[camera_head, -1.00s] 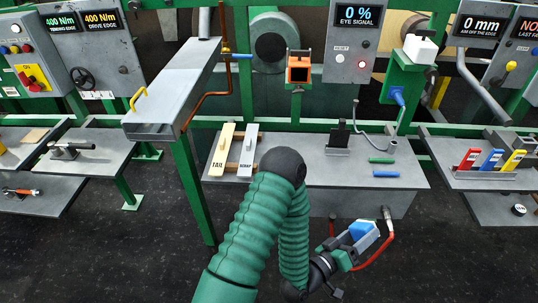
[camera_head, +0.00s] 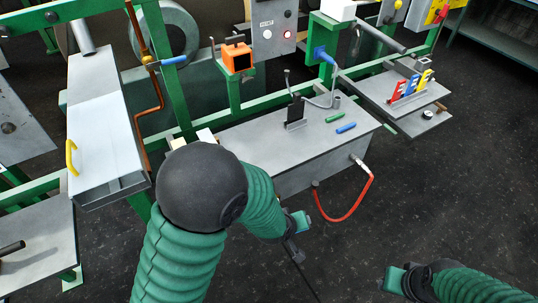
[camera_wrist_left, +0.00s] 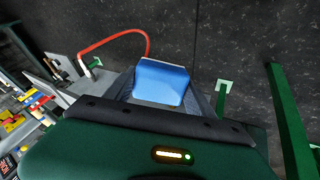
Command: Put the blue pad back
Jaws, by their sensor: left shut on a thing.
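The blue pad (camera_wrist_left: 160,82) sits between the fingers of my left gripper in the left wrist view, with its smooth face showing. My left gripper (camera_head: 298,224) is shut on it, low in front of the grey bench (camera_head: 280,150) in the head view and apart from it. The pad itself does not show in the head view. My right gripper (camera_head: 402,281) is at the lower right, over the dark floor; its fingers are too small and turned to tell their opening.
A red hose (camera_head: 352,211) loops from the bench front between my grippers. The bench carries a black stand (camera_head: 295,112), a green stick (camera_head: 335,117) and a blue stick (camera_head: 346,128). An orange box (camera_head: 237,58) stands behind. The floor at right is clear.

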